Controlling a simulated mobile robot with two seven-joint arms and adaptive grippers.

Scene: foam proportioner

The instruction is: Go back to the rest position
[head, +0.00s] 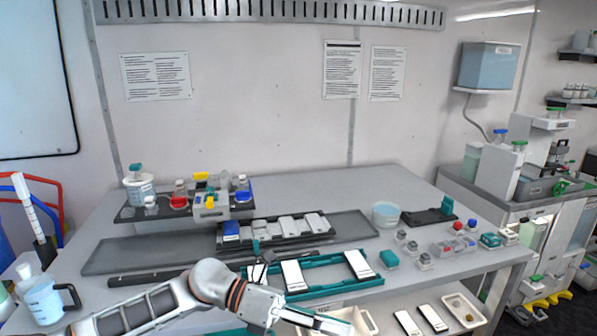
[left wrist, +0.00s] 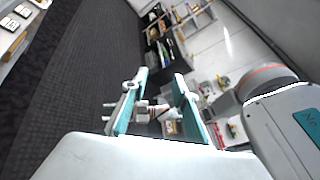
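My left arm comes in from the lower left of the head view and crosses in front of the table. My left gripper (head: 316,322) is at the bottom edge, in front of the teal rack (head: 325,283), partly cut off by the frame. In the left wrist view my left gripper (left wrist: 159,88) has its two teal fingers apart with nothing visible held between them. Beyond them, the floor and distant shelving show. My right gripper is in neither view.
The grey table (head: 330,185) carries a dark tray (head: 115,254), white-topped blocks, a bottle stand (head: 150,213), a round tub (head: 386,214) and several small jars at right. A lower shelf with white blocks lies near my left gripper. A blue-liquid jug (head: 42,301) stands at left.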

